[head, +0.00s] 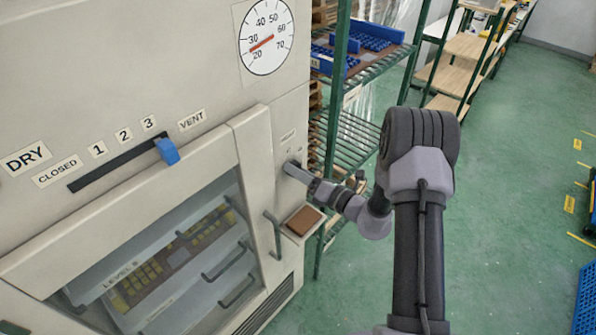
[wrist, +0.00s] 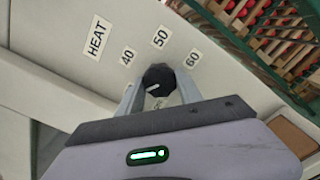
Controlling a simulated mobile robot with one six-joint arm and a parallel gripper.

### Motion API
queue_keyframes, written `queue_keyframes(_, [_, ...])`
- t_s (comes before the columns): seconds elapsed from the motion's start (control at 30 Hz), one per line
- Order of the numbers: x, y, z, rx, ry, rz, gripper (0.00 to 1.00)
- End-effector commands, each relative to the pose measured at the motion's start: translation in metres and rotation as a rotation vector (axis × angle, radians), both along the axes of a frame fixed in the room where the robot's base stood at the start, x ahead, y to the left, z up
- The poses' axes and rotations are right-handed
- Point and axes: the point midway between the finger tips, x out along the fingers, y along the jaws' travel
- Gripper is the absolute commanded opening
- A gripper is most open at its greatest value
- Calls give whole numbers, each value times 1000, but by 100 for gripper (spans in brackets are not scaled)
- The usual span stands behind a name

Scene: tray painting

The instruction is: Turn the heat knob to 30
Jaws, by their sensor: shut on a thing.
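The heat knob (wrist: 158,77) is a round black knob with a short white mark on its lower left face. My gripper (wrist: 158,88) is shut on it, with one grey finger on each side. The labels HEAT (wrist: 97,37), 40 (wrist: 127,57), 50 (wrist: 159,38) and 60 (wrist: 192,59) show around the knob. Another label below it is mostly hidden by my gripper, so I cannot read the mark's setting surely. In the head view my gripper (head: 291,168) reaches the oven's right panel and hides the knob. The round dial (head: 266,60) has its red needle between 20 and 30.
A slider with a blue handle (head: 167,151) stands at the VENT end of its slot. The glazed oven door (head: 262,150) is closed, with trays behind it. A brown pad (head: 304,220) sits below my gripper. A green shelf rack (head: 336,100) stands close to the right.

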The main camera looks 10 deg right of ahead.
Motion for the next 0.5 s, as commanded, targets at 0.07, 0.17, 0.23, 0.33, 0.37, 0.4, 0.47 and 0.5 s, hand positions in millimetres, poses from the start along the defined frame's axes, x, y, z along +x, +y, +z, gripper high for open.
queue_keyframes(0.07, [0, 0, 0, 0, 0, 0, 2])
queue_keyframes(0.17, [0, 0, 0, 0, 0, 0, 52])
queue_keyframes(0.23, [0, 0, 0, 0, 0, 0, 64])
queue_keyframes(0.33, [0, 0, 0, 0, 0, 0, 64])
queue_keyframes(0.37, [0, 0, 0, 0, 0, 0, 64])
queue_keyframes(0.4, [0, 0, 0, 0, 0, 0, 64])
queue_keyframes(0.47, [0, 0, 0, 0, 0, 0, 64])
queue_keyframes(0.5, [0, 0, 0, -1, -1, 0, 64])
